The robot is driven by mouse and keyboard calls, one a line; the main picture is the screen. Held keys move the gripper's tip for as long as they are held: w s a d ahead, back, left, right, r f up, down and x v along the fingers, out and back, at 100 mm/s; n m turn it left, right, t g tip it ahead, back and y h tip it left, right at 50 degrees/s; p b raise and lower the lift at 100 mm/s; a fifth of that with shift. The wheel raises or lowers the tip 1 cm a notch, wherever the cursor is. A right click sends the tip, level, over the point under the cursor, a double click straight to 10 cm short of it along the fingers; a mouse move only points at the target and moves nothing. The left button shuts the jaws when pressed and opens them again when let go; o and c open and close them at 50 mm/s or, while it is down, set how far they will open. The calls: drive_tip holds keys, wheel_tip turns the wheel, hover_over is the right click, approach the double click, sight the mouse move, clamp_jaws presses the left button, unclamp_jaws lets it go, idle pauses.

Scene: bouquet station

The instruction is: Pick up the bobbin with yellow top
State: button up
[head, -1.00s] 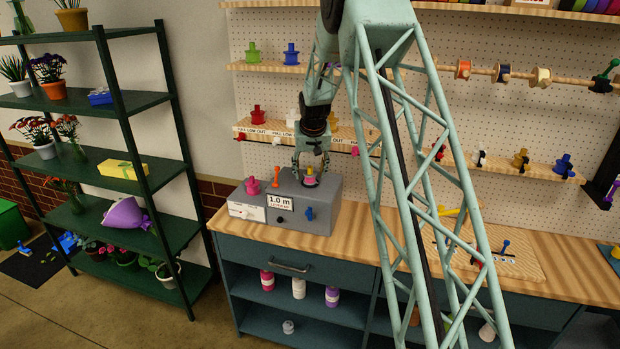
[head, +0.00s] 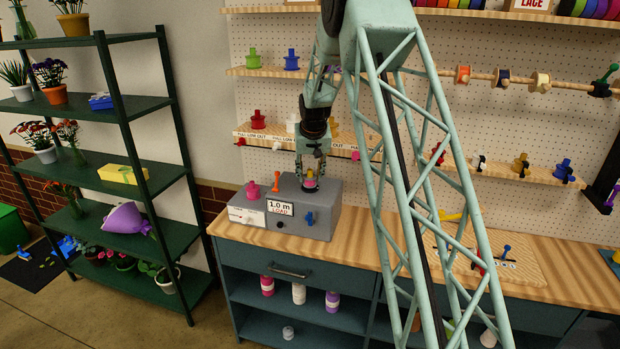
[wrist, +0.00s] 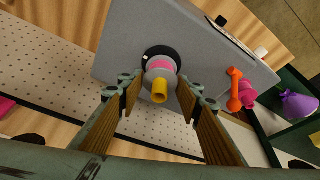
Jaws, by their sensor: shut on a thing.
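The bobbin with the yellow top (wrist: 160,90) has a pink band and a grey flange, and it sits in a black round seat (wrist: 150,58) on the grey machine (wrist: 122,60). In the head view the bobbin (head: 310,184) shows small under my gripper (head: 311,174). My gripper (wrist: 160,100) points down over it in the wrist view, one finger on each side, shut on the bobbin. The exact finger contact is hard to make out.
A sign (head: 280,208) reads "1.0 m LOAD". Shelves with bobbins (head: 258,120) are behind. Bare worktop (head: 355,245) lies right of the machine.

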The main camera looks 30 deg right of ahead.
drive_tip(key=shift+r, duration=1.35)
drive_tip(key=s+d+r+b, duration=0.1)
drive_tip(key=s+b, duration=0.1)
drive_tip(key=s, duration=1.4)
drive_tip(key=shift+r, duration=0.2)
